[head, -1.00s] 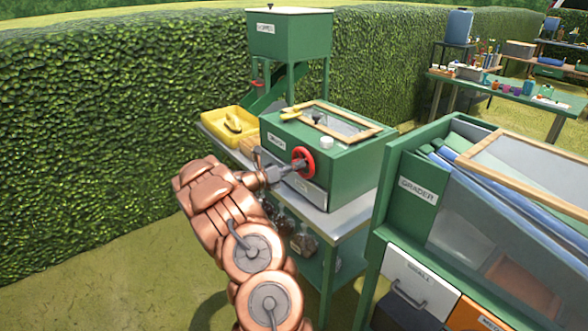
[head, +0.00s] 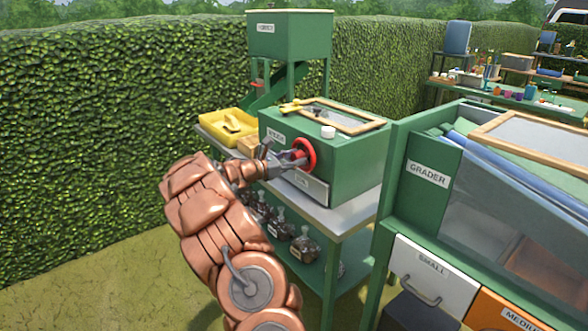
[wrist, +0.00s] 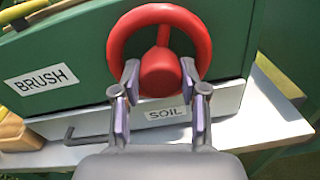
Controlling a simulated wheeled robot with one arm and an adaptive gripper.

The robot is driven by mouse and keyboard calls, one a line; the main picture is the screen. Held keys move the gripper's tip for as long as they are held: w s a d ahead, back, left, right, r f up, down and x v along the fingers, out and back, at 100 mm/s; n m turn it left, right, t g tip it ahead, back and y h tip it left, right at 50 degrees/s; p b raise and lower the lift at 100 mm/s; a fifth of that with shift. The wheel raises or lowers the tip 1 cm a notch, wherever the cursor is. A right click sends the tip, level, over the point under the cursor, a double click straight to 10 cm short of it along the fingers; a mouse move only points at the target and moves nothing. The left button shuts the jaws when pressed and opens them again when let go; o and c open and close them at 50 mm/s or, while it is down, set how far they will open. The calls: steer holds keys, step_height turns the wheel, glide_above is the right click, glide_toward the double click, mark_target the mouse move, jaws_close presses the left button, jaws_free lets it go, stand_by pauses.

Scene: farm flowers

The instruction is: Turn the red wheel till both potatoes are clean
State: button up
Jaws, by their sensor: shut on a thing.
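The red wheel (head: 309,147) is on the front of the green box labelled BRUSH (wrist: 43,80). In the wrist view the wheel (wrist: 117,37) is a thick red ring with a round red hub (wrist: 163,74) and a spoke pointing up. My gripper (wrist: 160,80) has one finger on each side of the hub and is shut on it, inside the lower part of the ring. In the head view my gripper (head: 294,158) reaches the wheel from the left. I cannot make out either potato, nor how clean they are; the box interior is barely visible through its wood-framed lid (head: 345,127).
Below the wheel is a grey drawer labelled SOIL (wrist: 165,113). A yellow tray (head: 222,130) and a green hopper (head: 290,36) stand behind at left. The green grader (head: 420,185) stands close at right. Several dark tagged lumps (head: 304,246) sit on the lower shelf. Grass is open at left.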

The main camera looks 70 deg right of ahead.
steer(key=m+b, duration=0.2)
steer(key=b, duration=0.1)
steer(key=m+b, duration=0.3)
steer(key=shift+f+m, duration=0.2)
steer(key=shift+m, duration=0.1)
steer(key=m+b, duration=0.3)
steer(key=b, duration=0.2)
steer(key=shift+f, duration=0.1)
steer(key=m+b, duration=0.3)
steer(key=b, duration=0.1)
steer(key=shift+w, duration=0.1)
steer(key=m+b, duration=0.4)
steer(key=b, duration=0.2)
steer(key=shift+t+h, duration=0.3)
steer(key=shift+h, duration=0.1)
steer(key=m+b, duration=0.2)
steer(key=b, duration=0.1)
steer(key=shift+r+m, duration=0.3)
steer(key=shift+m, duration=0.1)
steer(key=shift+b, duration=0.4)
steer(key=shift+r+m, duration=0.2)
steer(key=shift+m, duration=0.1)
steer(key=o, duration=1.1)
steer(key=shift+f, duration=0.1)
